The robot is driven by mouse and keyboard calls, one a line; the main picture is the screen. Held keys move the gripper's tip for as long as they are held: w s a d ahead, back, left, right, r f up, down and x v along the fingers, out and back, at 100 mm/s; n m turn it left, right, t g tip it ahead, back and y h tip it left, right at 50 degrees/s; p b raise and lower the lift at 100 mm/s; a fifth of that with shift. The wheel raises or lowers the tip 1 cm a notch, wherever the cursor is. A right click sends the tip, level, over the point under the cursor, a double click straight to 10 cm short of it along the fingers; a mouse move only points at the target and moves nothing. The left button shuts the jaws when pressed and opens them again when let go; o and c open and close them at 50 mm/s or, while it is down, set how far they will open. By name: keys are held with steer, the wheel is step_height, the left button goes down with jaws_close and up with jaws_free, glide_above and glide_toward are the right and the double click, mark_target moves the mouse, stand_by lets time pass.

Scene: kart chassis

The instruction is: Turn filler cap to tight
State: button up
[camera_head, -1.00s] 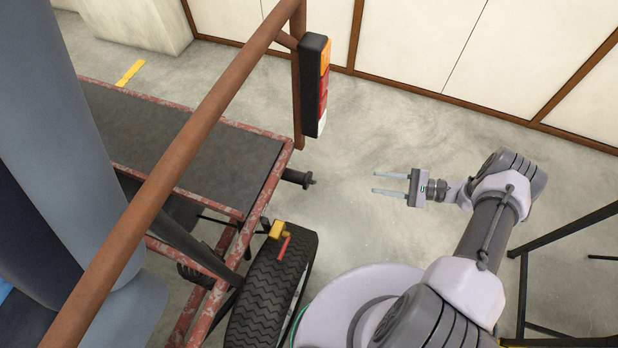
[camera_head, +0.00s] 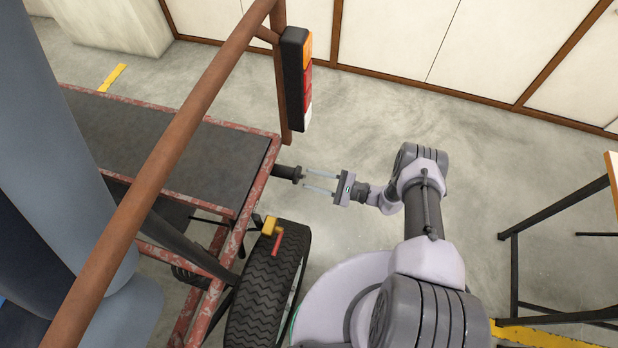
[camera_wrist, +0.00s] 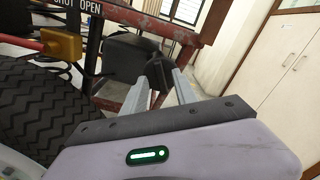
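The black filler cap (camera_head: 297,175) sits on the end of a short dark neck that sticks out sideways from the red kart frame. In the wrist view the cap (camera_wrist: 158,73) is straight ahead, between or just beyond the fingertips. My gripper (camera_head: 304,179) is level with it, coming from the right, with its two pale fingers apart. The fingertips are at or very near the cap's end. I cannot tell whether they touch it. In the wrist view my gripper (camera_wrist: 160,88) shows a finger on either side of the cap, and nothing is clearly clamped.
A tyre (camera_head: 268,285) stands just below the cap, with a yellow valve block (camera_head: 270,226) and red lever (camera_head: 277,243) above it. A rusty rail (camera_head: 185,125) and a tail light (camera_head: 298,80) rise nearby. Floor behind my gripper is clear. A black-legged table (camera_head: 515,270) stands at right.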

steer(key=shift+x, duration=0.8)
jaws_close()
